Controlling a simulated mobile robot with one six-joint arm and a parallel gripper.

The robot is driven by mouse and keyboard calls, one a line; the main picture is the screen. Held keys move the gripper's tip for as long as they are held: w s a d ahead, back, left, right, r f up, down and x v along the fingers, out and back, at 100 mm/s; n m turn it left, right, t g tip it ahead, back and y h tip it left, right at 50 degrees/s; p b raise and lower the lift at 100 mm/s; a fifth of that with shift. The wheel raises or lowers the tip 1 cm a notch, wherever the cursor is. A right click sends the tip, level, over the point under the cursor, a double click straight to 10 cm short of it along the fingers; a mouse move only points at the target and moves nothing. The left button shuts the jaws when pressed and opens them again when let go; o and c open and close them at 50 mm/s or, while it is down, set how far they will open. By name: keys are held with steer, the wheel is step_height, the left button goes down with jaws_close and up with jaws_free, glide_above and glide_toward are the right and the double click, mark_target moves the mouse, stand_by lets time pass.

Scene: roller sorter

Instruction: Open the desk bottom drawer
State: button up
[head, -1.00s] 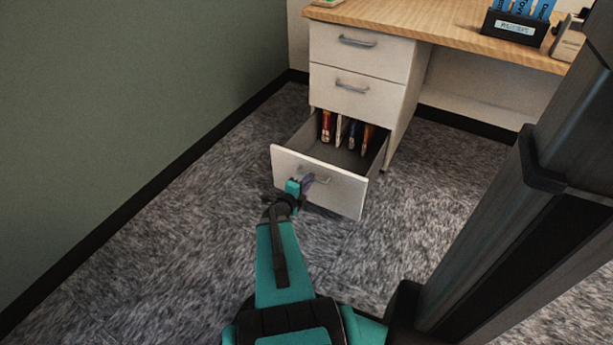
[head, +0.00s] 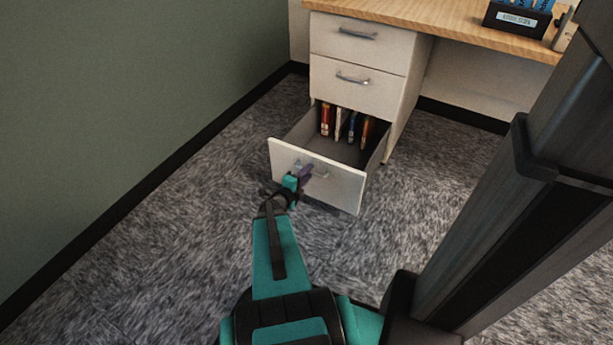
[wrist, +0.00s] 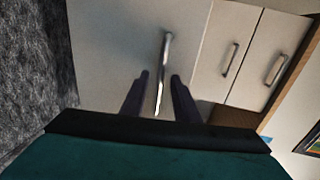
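The desk's bottom drawer (head: 342,188) is pulled well out from the cabinet below the desk top, and its inside shows. Its handle (wrist: 166,62) is a thin metal bar on the drawer front. My gripper (head: 305,173) is at this handle in the head view. In the wrist view the two dark fingers of my gripper (wrist: 161,84) stand apart on either side of the bar, with a visible gap at the left finger. I cannot tell whether the right finger touches the bar.
Several upright books or folders (head: 351,127) stand at the back of the open drawer. The two upper drawers (head: 352,88) are shut. A green-grey wall (head: 130,120) rises at the left. Carpet around the drawer is clear. A black organizer (head: 517,19) stands on the desk.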

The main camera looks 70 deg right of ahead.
steer(key=p+v, duration=0.6)
steer(key=v, duration=0.7)
steer(key=shift+a+p, duration=0.3)
steer(key=shift+a, duration=0.1)
steer(key=shift+r, duration=0.1)
stand_by(0.4)
